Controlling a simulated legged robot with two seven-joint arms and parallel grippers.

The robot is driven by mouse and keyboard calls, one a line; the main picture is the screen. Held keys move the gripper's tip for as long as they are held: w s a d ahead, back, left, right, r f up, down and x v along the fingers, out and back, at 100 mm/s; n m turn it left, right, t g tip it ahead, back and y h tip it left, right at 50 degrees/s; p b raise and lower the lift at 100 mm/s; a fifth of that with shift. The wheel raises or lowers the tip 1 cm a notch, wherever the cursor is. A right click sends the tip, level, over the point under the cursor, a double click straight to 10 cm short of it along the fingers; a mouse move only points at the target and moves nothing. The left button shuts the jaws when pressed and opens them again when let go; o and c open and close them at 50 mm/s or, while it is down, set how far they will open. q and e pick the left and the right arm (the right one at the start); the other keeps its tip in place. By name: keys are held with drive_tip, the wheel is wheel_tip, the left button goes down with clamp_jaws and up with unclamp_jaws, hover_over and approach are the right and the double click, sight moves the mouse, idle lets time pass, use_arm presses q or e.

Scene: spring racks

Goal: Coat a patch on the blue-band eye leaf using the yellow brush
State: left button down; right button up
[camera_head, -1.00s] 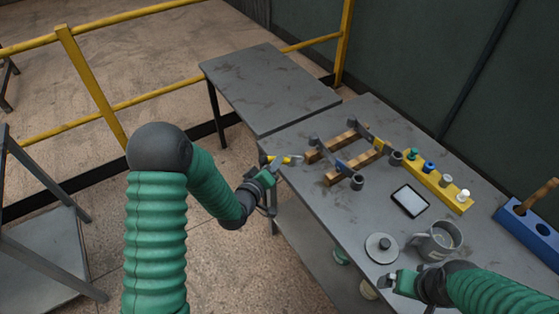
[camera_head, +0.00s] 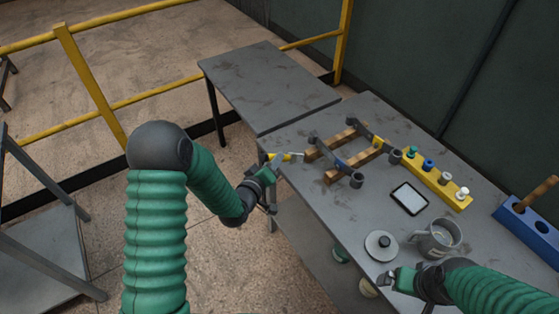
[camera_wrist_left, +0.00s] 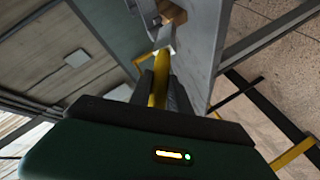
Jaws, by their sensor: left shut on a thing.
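My left gripper (camera_head: 267,172) is shut on the yellow brush (camera_head: 287,156) at the table's left edge. The brush points right, its tip close to the end of a wooden rack bar; I cannot tell whether they touch. In the left wrist view the yellow handle (camera_wrist_left: 160,78) runs away from the fingers to a pale ferrule. The blue-band eye leaf (camera_head: 330,153) is a dark grey bar with rolled ends, lying across two wooden bars, right of the brush.
A second leaf with a yellow band (camera_head: 377,140) lies behind on the same wooden bars (camera_head: 340,172). A yellow block (camera_head: 432,184) holds several coloured pegs. A tablet (camera_head: 409,199), a metal mug (camera_head: 437,239) and a blue holder (camera_head: 528,229) stand rightward. The side table (camera_head: 265,85) is bare.

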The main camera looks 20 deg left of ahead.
use_arm(q)
drive_tip(key=shift+w+d+b, duration=0.3)
drive_tip(key=shift+w+d, duration=0.75)
drive_tip(key=shift+w, duration=0.3)
drive_tip(key=shift+w+d+b, duration=0.25)
drive_tip(key=shift+w+d, duration=0.8)
drive_tip(key=shift+w, duration=0.25)
drive_tip(key=shift+w+d, duration=0.35)
drive_tip(key=shift+w, duration=0.1)
drive_tip(key=shift+a+b, duration=0.1)
drive_tip(key=shift+b, duration=0.55)
drive_tip(key=shift+s, duration=0.15)
